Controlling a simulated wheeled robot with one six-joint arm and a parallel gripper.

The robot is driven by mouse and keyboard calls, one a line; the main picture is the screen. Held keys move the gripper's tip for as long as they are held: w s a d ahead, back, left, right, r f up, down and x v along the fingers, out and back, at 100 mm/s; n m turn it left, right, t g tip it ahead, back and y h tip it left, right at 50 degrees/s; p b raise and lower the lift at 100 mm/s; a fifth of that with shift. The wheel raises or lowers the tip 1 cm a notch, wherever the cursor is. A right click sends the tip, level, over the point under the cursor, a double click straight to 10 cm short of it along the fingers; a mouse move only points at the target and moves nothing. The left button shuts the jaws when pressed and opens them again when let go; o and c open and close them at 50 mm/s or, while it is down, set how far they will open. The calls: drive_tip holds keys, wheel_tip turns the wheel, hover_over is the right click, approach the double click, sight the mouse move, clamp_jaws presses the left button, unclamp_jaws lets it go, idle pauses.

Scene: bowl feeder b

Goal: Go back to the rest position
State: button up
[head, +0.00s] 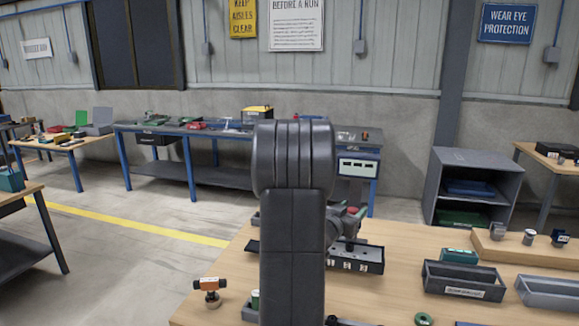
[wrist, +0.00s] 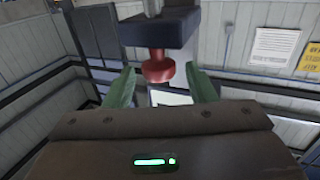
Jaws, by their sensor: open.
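In the wrist view my gripper (wrist: 160,68) is open. Its two green fingers stand apart, one on each side of a red knob-like part (wrist: 158,66) joined to a dark block (wrist: 160,30) with a metal stem. I see space between the fingers and the red part, but cannot tell their difference in depth. In the head view my black arm stands upright in the middle and hides most of my gripper. Only a grey piece and a bit of red show at the arm's right side, above a black tray with white marks (head: 365,259) on the wooden table (head: 400,295).
An orange-and-black part (head: 209,288) stands at the table's left front. A dark labelled bin (head: 463,281) and a grey bin (head: 550,291) stand on the right. Small parts stand on a raised board (head: 510,252). A green ring (head: 424,319) lies at the front.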

drive_tip(key=shift+x, duration=0.9)
drive_tip(key=shift+s+f+b, duration=0.1)
drive_tip(key=shift+f+b, duration=0.45)
drive_tip(key=shift+f, duration=0.35)
drive_tip(key=shift+s+a+f+b, duration=0.1)
drive_tip(key=shift+f+b, duration=0.2)
drive_tip(key=shift+f, duration=0.2)
drive_tip(key=shift+a, duration=0.1)
